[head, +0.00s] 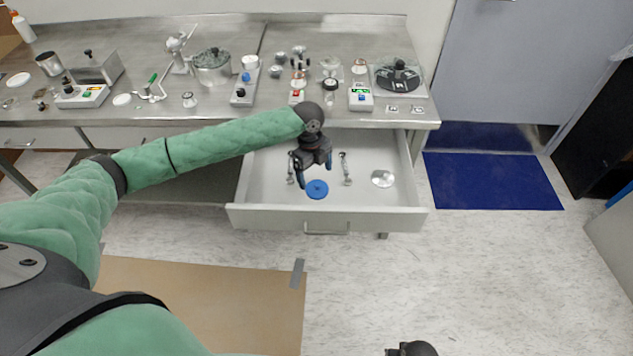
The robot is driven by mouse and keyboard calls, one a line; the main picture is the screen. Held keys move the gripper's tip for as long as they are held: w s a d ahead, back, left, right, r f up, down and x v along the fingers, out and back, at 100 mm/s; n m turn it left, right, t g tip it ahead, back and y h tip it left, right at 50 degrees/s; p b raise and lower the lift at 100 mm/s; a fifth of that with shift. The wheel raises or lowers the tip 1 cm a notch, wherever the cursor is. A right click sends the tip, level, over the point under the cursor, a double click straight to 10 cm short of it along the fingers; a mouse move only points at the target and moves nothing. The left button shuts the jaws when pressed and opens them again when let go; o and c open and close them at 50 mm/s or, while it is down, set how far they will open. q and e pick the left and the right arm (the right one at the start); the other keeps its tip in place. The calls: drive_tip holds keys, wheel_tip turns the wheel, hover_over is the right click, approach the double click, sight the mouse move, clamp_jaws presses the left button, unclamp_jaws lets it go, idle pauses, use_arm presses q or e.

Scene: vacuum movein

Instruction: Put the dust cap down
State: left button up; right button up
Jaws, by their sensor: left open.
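A flat round blue disc, which I take to be the dust cap (317,190), lies in the open drawer (250,205), near its front wall. My left gripper (314,176) reaches down into the drawer just above and behind the disc. Its two blue-tipped fingers are apart, with nothing seen between them. Whether a fingertip touches the disc I cannot tell. My right gripper's fingers are not visible; only a dark part of my right arm shows at the bottom edge.
Metal fittings (346,168) and a silver disc (382,178) also lie in the drawer. A blue mat (492,182) lies on the floor at right.

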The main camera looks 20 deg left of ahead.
sight(313, 185)
use_arm(q)
wheel_tip(313, 185, up, 8)
drive_tip(key=a+b, duration=0.1)
drive_tip(key=shift+w+f, duration=0.2)
drive_tip(key=shift+w, duration=0.1)
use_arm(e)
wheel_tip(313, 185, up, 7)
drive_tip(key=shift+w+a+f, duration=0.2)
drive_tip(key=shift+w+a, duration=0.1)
